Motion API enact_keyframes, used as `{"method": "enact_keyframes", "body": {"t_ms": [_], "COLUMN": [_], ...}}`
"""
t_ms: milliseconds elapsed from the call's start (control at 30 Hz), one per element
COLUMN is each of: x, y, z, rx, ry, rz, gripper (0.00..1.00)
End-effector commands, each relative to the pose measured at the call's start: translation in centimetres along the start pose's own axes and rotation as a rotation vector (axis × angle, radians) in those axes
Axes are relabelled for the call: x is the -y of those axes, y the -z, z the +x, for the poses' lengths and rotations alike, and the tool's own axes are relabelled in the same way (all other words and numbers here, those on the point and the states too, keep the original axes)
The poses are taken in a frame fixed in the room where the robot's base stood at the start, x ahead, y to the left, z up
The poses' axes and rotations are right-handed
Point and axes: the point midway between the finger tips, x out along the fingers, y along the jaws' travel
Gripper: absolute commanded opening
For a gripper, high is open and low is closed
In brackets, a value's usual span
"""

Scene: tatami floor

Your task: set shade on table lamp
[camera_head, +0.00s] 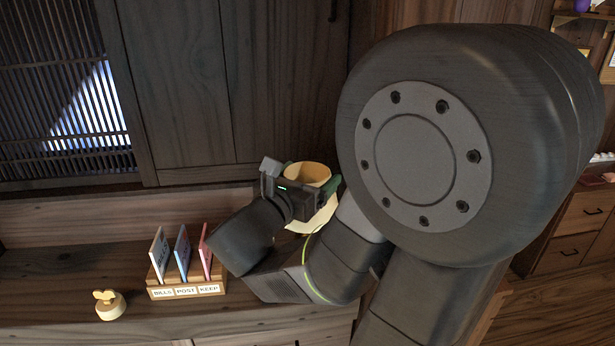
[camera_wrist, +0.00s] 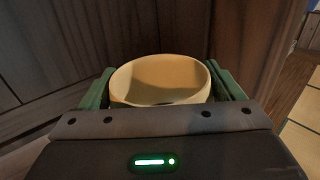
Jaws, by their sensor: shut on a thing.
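A cream, round, open-topped lampshade (camera_head: 318,218) is above the wooden counter, near the middle of the head view. In the wrist view the shade (camera_wrist: 160,80) fills the space between two green fingers. My gripper (camera_head: 308,180) is shut on it, with one finger on each side, as the wrist view also shows (camera_wrist: 162,88). The shade looks roughly upright. My arm hides part of it and the counter below. I cannot make out a lamp base in either view.
On the wooden counter (camera_head: 60,275) stands a letter rack (camera_head: 187,291) labelled BILLS, POST and KEEP, holding cards. A small cream and wood object (camera_head: 110,304) lies left of it. Dark wooden panels (camera_head: 180,90) rise close behind the shade. A drawer cabinet (camera_head: 575,228) stands far right.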

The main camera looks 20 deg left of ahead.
Motion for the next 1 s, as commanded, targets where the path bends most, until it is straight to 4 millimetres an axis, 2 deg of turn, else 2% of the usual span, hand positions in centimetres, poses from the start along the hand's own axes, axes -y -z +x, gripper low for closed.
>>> {"method": "enact_keyframes", "body": {"t_ms": [1000], "x": [0.0], "y": [2.1], "z": [0.0], "rx": [0.000], "ry": [0.000], "rz": [0.000], "gripper": [0.65]}}
